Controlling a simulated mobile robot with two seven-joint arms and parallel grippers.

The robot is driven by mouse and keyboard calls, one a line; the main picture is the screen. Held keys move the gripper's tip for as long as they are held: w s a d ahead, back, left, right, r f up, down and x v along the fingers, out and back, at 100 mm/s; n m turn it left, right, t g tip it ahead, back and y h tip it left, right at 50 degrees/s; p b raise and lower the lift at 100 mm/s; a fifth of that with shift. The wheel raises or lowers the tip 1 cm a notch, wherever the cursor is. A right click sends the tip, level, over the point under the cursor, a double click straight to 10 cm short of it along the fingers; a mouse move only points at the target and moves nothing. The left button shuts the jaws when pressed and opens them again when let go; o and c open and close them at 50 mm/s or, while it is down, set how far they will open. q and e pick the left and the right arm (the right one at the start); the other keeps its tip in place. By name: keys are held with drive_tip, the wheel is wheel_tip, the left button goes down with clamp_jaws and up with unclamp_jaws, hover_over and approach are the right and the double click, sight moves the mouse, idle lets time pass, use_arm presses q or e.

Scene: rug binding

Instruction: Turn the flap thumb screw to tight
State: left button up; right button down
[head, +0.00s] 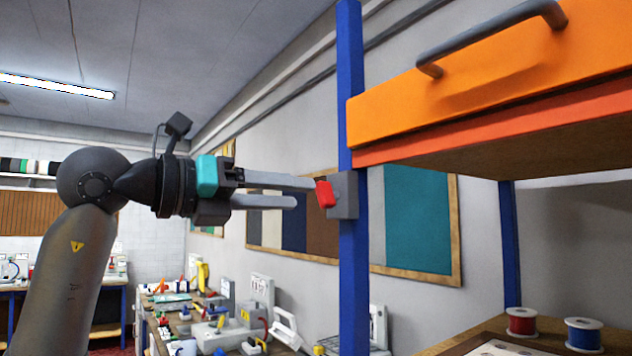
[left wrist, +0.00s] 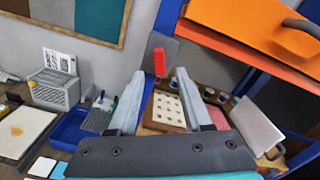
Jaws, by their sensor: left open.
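The flap thumb screw (head: 325,195) is a small red piece on a grey block (head: 345,196) fixed to the blue upright post. In the left wrist view its red grip (left wrist: 159,58) stands upright, just beyond my fingertips and between their lines. My left gripper (head: 306,193) is open, with its two grey fingers pointing at the screw. In the head view the upper fingertip overlaps the screw's edge; I cannot tell whether they touch. Nothing shows between the fingers. My right gripper is not in view.
The blue post (head: 352,110) carries an orange flap or drawer front (head: 480,85) with a grey handle to the upper right. Thread spools (head: 522,321) stand on a wooden surface at lower right. A cluttered bench (head: 215,330) lies below my left arm.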

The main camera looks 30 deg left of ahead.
sight(319, 196)
use_arm(q)
drive_tip(key=p+x, duration=0.1)
drive_tip(key=x, duration=0.4)
clamp_jaws()
idle(0.3)
